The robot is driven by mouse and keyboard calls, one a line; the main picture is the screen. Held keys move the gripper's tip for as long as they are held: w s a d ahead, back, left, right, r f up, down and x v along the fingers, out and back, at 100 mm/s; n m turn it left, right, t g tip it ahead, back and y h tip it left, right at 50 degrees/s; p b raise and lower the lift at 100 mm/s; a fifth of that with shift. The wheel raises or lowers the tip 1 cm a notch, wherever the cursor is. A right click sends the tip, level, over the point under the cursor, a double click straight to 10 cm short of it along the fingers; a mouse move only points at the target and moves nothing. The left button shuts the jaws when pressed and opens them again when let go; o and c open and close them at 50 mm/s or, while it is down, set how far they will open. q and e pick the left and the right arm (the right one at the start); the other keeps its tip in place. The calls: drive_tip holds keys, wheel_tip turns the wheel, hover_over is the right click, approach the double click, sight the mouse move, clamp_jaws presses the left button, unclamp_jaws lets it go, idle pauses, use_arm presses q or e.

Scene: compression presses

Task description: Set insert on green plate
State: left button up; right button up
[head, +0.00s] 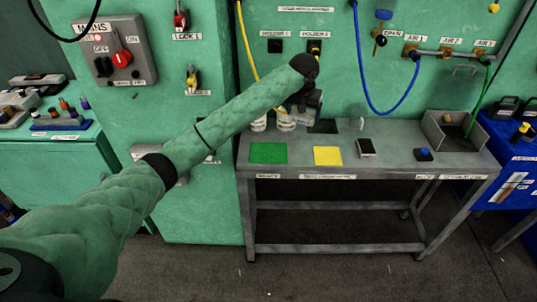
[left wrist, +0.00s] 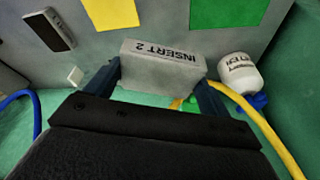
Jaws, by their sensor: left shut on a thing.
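The green plate (head: 268,153) lies flat at the left end of the grey bench, and it also shows at the top of the left wrist view (left wrist: 221,12). My left gripper (head: 308,106) is over the back of the bench, behind and to the right of the green plate. In the left wrist view its fingers (left wrist: 155,90) are shut on a grey block, the insert (left wrist: 162,66), marked "INSERT 2". The insert is apart from the green plate. In the head view I cannot make out the insert clearly by the dark gripper. My right gripper is not in view.
A yellow plate (head: 328,156) lies right of the green plate. White containers (head: 285,121) stand behind them near a yellow hose (head: 246,50). A dark handheld device (head: 366,148), a blue button (head: 424,154) and an open grey bin (head: 452,130) are farther right.

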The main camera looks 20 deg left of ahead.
use_arm(q)
drive_tip(key=shift+a+f, duration=0.3)
drive_tip(key=shift+f, duration=0.6)
drive_tip(key=shift+s+a+f, duration=0.15)
drive_tip(key=p, duration=0.5)
hover_over(269, 151)
drive_tip(key=s, duration=0.1)
drive_tip(key=shift+m, duration=0.3)
wheel_tip(269, 151, down, 7)
drive_tip(key=shift+a+r, duration=0.1)
drive_tip(key=shift+a, duration=0.05)
drive_tip(key=shift+f, duration=0.2)
drive_tip(key=shift+f+p, duration=0.65)
drive_tip(key=shift+f, duration=1.2)
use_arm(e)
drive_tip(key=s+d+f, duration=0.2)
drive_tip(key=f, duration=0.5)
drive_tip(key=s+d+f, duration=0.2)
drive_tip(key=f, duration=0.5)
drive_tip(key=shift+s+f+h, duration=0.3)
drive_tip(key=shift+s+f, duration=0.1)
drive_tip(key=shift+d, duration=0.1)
use_arm(q)
drive_tip(key=o, duration=1.3)
drive_tip(key=shift+f, duration=0.1)
drive_tip(key=shift+c, duration=0.2)
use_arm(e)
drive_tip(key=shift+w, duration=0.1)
